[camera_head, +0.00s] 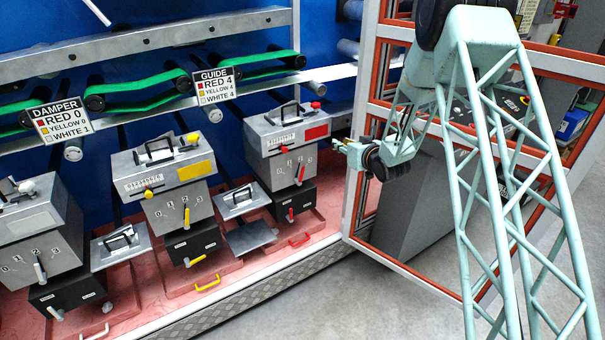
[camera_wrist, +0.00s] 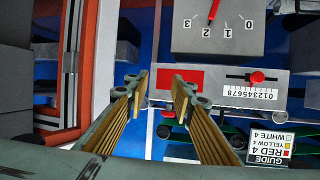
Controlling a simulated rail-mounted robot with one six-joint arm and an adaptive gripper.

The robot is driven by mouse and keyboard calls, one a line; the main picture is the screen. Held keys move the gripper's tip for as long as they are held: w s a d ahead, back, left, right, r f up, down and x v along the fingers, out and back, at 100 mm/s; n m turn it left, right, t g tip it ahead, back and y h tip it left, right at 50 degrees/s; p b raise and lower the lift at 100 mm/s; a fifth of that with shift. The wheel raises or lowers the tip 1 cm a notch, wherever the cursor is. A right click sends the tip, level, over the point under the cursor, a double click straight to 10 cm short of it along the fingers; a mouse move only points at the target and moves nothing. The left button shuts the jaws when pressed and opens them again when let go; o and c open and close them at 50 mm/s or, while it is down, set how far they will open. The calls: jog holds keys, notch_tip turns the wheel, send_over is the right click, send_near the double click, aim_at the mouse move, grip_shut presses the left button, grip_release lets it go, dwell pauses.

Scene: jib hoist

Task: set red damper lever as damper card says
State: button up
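The red-marked unit (camera_head: 288,130) has a dial face numbered 0 to 3 with a red lever (camera_head: 300,174). In the wrist view the unit appears upside down, and its red lever (camera_wrist: 214,10) points near the 2; the exact mark is hard to tell. My gripper (camera_head: 343,146) is right of the red unit, apart from it. In the wrist view my gripper (camera_wrist: 158,78) is open and empty, its fingers in front of the unit's top box, clear of the lever.
The guide card (camera_head: 216,85) reads 4 for all colours; it also shows in the wrist view (camera_wrist: 268,147). A red slider knob (camera_wrist: 256,77) sits on the top box. Yellow (camera_head: 167,175) and white (camera_head: 38,225) units stand left. An orange-edged frame (camera_head: 362,150) stands close to my arm.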

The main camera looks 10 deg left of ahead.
jog(key=a+f+y+p, duration=0.15)
jog(key=a+f, duration=0.25)
jog(key=f, duration=0.6)
jog(key=y, duration=0.3)
send_near(303, 173)
jog(key=s+d, duration=0.2)
jog(key=shift+s+f+t+y+p, duration=0.3)
jog(key=shift+s+f+t, duration=0.2)
jog(key=shift+f+t, duration=0.1)
jog(key=shift+w, duration=0.15)
jog(key=shift+b+x, duration=0.65)
jog(key=shift+x, duration=6.15)
jog(key=shift+f, duration=0.1)
grip_shut()
